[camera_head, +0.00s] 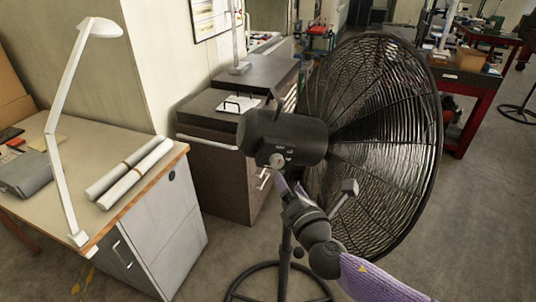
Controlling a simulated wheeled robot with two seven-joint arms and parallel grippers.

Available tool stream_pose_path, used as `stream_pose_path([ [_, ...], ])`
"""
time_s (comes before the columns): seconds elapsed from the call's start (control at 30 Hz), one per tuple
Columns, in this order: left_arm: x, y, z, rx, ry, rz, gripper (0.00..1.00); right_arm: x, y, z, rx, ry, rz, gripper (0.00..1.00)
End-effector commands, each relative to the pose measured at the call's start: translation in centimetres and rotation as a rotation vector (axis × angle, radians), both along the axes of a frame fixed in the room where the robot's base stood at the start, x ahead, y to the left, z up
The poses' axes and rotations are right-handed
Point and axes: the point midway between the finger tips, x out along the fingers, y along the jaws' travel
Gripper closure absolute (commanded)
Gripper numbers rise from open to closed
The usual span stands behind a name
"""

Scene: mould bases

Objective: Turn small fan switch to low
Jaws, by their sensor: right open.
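A large black fan (375,140) stands on a pole with a ring base, its cage facing right. Its dark motor housing (283,137) faces me from the back. A small round light knob, apparently the fan switch (277,160), sits on the lower part of the housing, with tiny markings beside it that I cannot read. My right gripper (289,184) is open just below the switch and slightly to its right, in front of the pole. Whether a finger touches the housing or switch I cannot tell. My left gripper is out of view.
A desk (135,205) on the left holds a white lamp (62,100) and rolled papers (128,172). A dark cabinet (222,180) stands behind the fan. A red workbench (472,100) is at the back right.

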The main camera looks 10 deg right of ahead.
Motion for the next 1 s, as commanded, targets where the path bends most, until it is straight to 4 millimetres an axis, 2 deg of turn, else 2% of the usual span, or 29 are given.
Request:
stream_pose_path([
  [0.1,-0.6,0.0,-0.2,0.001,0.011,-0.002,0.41,3.1,0.2,0.0,0.003,-0.002,-0.004,0.17],
  [0.2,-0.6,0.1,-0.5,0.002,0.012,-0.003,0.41,5.2,0.3,-0.1,0.005,0.000,-0.001,0.17],
  [0.3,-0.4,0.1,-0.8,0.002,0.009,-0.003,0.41,6.4,0.4,-0.2,0.004,0.002,-0.001,0.17],
  [0.63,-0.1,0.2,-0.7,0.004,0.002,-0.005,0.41,7.0,0.4,-0.1,0.007,0.003,0.000,0.17],
  [0.67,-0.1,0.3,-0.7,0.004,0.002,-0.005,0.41,7.0,0.4,-0.1,0.007,0.003,0.000,0.21],
  [1.0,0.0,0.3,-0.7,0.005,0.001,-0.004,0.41,7.0,0.4,-0.1,0.007,0.004,-0.001,0.93],
])
